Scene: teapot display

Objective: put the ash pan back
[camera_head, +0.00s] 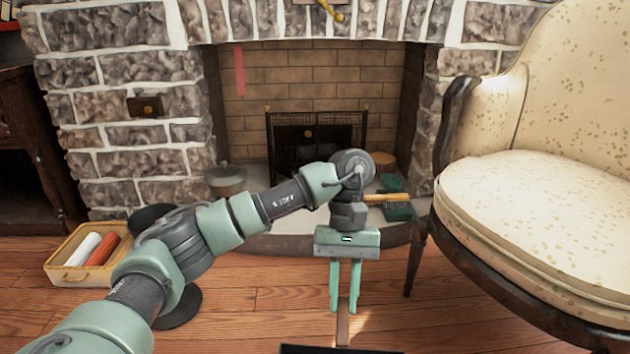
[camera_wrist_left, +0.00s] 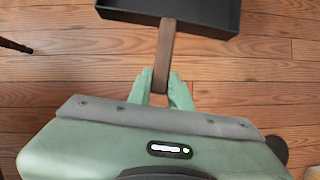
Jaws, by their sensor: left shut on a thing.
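The ash pan is a dark, shallow tray (camera_wrist_left: 200,14) with a brown handle (camera_wrist_left: 164,55), shown at the top of the left wrist view. In the head view only its dark edge (camera_head: 340,350) and part of the handle show at the bottom. My left gripper (camera_head: 345,300) points down over the floor, shut on the handle. In the left wrist view its green fingers (camera_wrist_left: 160,84) lie on both sides of the handle's near end. The pan is in front of the hearth, toward me. Most of it is cut off in the head view. My right gripper is not in view.
A stone fireplace holds a black grate (camera_head: 315,128). A lidded pot (camera_head: 226,179) and a green item (camera_head: 398,211) stand on the hearth. A cream armchair (camera_head: 540,190) blocks the right. A box with rolls (camera_head: 75,275) sits left. Wooden floor (camera_head: 270,310) is clear around the gripper.

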